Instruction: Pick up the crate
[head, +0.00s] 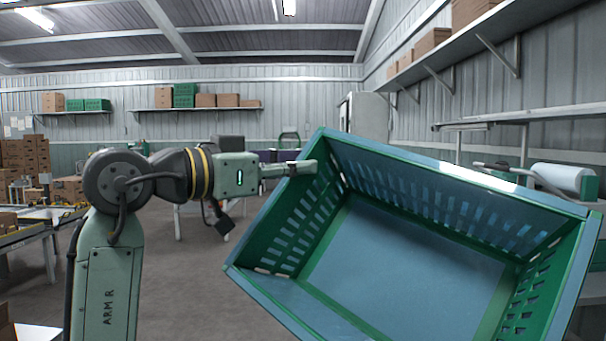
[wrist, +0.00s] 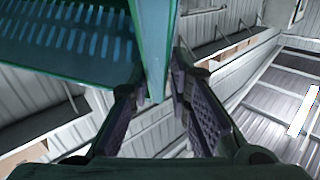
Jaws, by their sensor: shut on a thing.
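The crate (head: 322,180) is green and blue with slotted walls. In the head view it hangs in the air at the right, tilted, with its open side towards the camera, and it looks empty. My gripper (head: 300,167) is shut on the crate's left rim near its upper left corner. In the wrist view the crate's wall (wrist: 152,50) runs down between the two dark ridged fingers of my gripper (wrist: 163,95). The crate's lower edge is cut off in the head view.
A wall shelf (head: 490,25) with cardboard boxes runs along the upper right. A bench with a white roll (head: 565,178) stands behind the crate at the right. Tables (head: 40,235) and stacked boxes (head: 25,160) are at the left. Open floor (head: 190,280) shows between.

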